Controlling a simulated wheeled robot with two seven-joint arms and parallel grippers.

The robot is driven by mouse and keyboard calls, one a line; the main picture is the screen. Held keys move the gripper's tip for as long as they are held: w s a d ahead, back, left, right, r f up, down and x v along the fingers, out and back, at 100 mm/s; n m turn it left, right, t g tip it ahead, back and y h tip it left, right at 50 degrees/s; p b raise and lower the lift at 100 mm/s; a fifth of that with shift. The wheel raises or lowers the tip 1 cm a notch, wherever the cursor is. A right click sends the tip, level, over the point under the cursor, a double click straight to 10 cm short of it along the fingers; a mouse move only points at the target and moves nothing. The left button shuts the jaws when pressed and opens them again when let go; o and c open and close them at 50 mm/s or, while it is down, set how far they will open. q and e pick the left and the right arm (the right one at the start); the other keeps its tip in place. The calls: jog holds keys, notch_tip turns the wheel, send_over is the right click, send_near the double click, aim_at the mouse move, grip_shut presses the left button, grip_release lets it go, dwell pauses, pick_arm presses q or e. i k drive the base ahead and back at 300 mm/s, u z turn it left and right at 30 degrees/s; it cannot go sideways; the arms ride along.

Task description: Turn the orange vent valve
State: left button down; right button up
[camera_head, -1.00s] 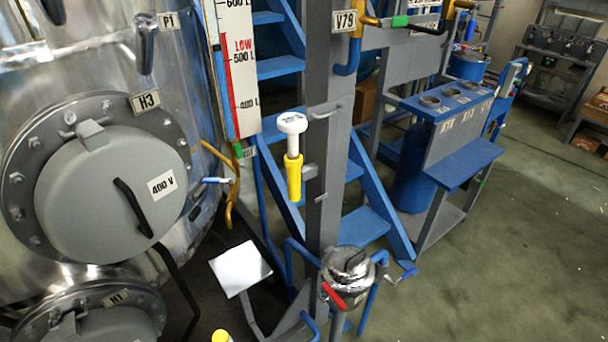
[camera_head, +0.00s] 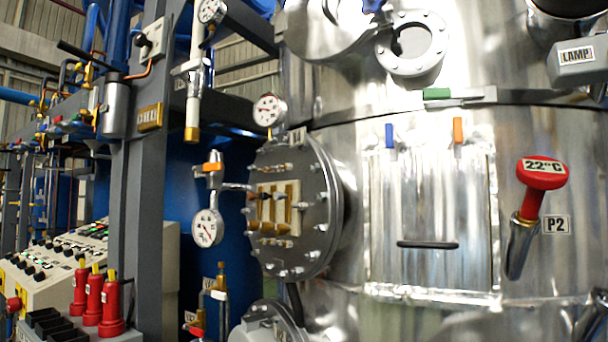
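Two orange handles are in view, and I cannot tell which one is the vent valve. One small upright orange handle (camera_head: 457,131) is on the silver tank (camera_head: 430,200), to the right of a similar blue handle (camera_head: 389,135). An orange-handled valve (camera_head: 212,168) sits on a thin pipe left of the round flange, just above a white dial gauge (camera_head: 207,228). Neither of my grippers shows in the view.
A bolted round flange (camera_head: 325,205) juts from the tank's left side. A red 22°C thermometer (camera_head: 541,175) sticks out at the right by the P2 label. A grey post (camera_head: 145,200) and a control panel (camera_head: 50,270) with red cylinders stand at the left.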

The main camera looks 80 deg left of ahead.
aim_at(215, 166)
jog(key=u, duration=3.1)
jog(key=k, duration=0.25)
jog(key=u, duration=0.85)
jog(key=i, duration=0.35)
jog(key=z, duration=0.15)
